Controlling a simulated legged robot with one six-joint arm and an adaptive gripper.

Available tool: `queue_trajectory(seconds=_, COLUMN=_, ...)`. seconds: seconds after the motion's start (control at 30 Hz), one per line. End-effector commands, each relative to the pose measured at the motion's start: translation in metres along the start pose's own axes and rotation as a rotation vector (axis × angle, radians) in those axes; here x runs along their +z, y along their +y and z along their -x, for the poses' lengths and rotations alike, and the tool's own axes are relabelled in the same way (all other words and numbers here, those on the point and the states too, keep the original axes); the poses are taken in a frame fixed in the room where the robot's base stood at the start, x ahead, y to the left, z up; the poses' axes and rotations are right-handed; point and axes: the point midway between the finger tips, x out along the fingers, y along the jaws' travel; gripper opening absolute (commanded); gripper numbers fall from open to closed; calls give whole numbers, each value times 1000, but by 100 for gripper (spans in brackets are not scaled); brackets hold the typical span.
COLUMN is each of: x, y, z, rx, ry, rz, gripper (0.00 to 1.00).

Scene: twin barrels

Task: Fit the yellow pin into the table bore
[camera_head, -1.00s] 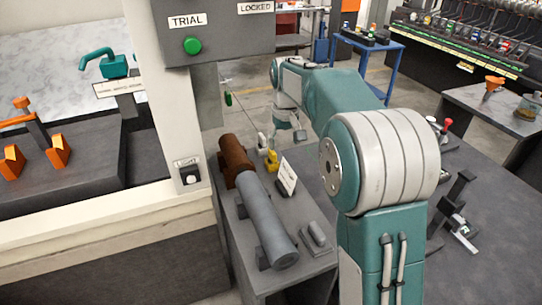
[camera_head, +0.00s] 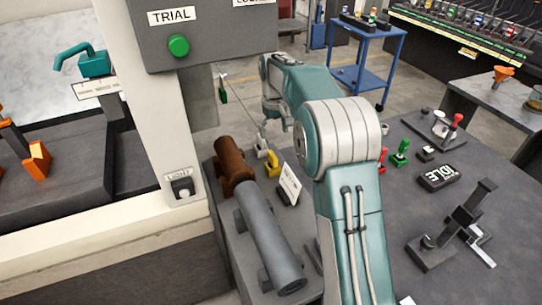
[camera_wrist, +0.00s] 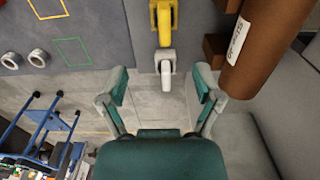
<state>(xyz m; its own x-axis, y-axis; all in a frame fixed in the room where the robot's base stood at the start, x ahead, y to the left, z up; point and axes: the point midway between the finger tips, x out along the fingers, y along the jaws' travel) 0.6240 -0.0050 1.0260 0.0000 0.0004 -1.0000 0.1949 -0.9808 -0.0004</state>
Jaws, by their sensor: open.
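The yellow pin (camera_head: 272,164) appears as a small yellow piece beside the brown barrel on the grey table. It also shows at the top of the wrist view (camera_wrist: 162,20). A pale grey hooked piece (camera_wrist: 165,70) sits just in front of it, between my fingers in the picture. My gripper (camera_wrist: 160,88) is open and empty, with a teal finger on each side. In the head view my gripper (camera_head: 277,112) hangs past the table's far end, partly behind my arm. I cannot make out the table bore.
A brown barrel (camera_head: 231,158) and a grey barrel (camera_head: 268,240) lie in line on the table. The brown one is close to my right-hand finger in the wrist view. A white card (camera_head: 290,184) stands beside the pin. A blue cart (camera_head: 368,60) stands beyond.

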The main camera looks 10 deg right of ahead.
Motion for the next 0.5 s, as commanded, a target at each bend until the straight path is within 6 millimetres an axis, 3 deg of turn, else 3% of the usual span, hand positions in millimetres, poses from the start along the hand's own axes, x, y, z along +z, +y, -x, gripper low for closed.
queue_trajectory(seconds=0.3, x=0, y=-1, z=-47, rx=-1, ry=-4, rz=0, gripper=83)
queue_trajectory(seconds=0.5, x=1, y=-2, z=-63, rx=-1, ry=-3, rz=1, gripper=83)
